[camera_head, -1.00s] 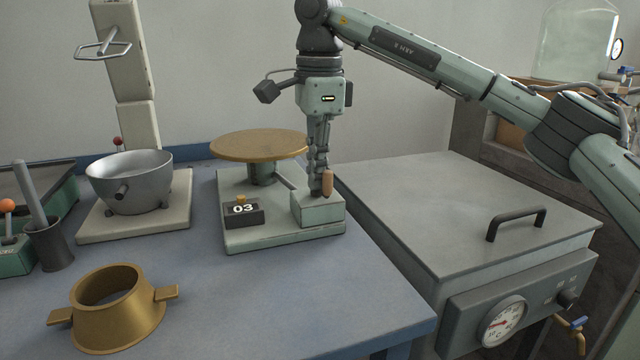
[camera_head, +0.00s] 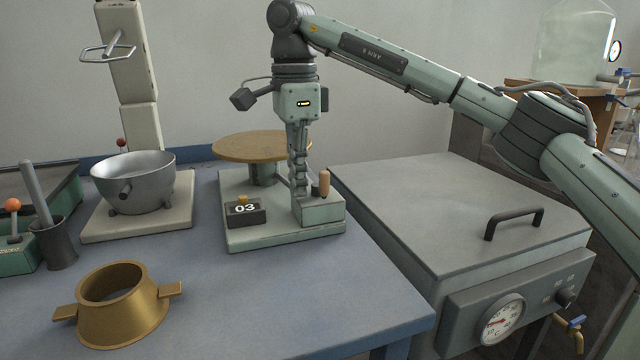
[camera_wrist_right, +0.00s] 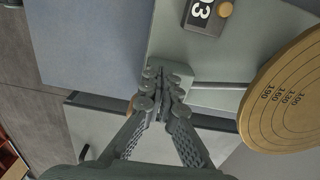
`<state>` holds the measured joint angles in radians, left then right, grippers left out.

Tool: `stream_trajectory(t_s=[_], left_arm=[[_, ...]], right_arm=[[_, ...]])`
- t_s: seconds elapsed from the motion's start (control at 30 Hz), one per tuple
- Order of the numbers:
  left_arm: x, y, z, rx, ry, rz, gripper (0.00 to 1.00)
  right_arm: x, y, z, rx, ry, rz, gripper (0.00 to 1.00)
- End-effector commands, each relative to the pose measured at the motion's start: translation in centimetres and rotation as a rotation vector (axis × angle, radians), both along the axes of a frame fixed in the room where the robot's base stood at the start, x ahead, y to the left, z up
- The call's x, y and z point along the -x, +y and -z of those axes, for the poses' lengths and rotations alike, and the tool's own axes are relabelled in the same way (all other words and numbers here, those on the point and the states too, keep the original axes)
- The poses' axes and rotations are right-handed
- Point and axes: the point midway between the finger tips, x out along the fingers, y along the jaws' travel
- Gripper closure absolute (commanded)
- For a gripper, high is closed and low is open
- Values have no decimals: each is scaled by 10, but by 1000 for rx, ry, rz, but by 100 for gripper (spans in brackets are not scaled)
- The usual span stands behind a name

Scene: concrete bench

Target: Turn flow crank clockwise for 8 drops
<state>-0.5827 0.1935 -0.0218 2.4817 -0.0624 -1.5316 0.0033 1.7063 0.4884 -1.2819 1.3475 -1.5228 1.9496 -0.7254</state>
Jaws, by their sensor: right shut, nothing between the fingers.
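The flow table has a round brass disc (camera_head: 262,146) on a pale green base (camera_head: 285,232). Its counter (camera_head: 245,212) reads 03. A box (camera_head: 322,210) at the base's right end carries the crank's upright wooden handle (camera_head: 325,183). My right gripper (camera_head: 302,191) points down over this box, shut and empty, just left of the handle. Whether it touches the crank is unclear, and the crank arm is hidden. In the right wrist view the shut fingers (camera_wrist_right: 162,82) cover most of the box; the disc (camera_wrist_right: 285,98) lies to the right. My left gripper is not in view.
A brass mould (camera_head: 122,315) stands at the front left. A metal bowl (camera_head: 135,182) sits on a stand behind it. A grey-lidded bath (camera_head: 440,200) with a black handle (camera_head: 513,222) adjoins on the right. The blue bench front (camera_head: 270,295) is clear.

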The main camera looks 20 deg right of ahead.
Motion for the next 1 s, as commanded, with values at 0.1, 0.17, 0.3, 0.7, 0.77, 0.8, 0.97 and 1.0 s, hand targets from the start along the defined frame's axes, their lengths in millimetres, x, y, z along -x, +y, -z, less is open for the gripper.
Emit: stream_trajectory(t_s=[0.1,0.17,0.3,0.7,0.77,0.8,0.97,1.0], left_arm=[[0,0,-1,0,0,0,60],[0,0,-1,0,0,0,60],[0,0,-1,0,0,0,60],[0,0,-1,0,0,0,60],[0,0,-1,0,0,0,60],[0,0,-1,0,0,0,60],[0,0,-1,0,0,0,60],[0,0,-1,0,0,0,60]], right_arm=[[-11,1,-2,-2,-3,5,100],[-17,1,-2,-2,-5,5,100],[-29,-3,-3,-4,-6,7,100],[-49,-29,-4,-4,-9,8,100],[-50,-33,-4,-4,-9,7,100],[-50,-34,-4,-4,-9,6,100],[-50,-37,-4,-4,-9,6,100],[-50,-37,-4,-4,-9,6,100]])
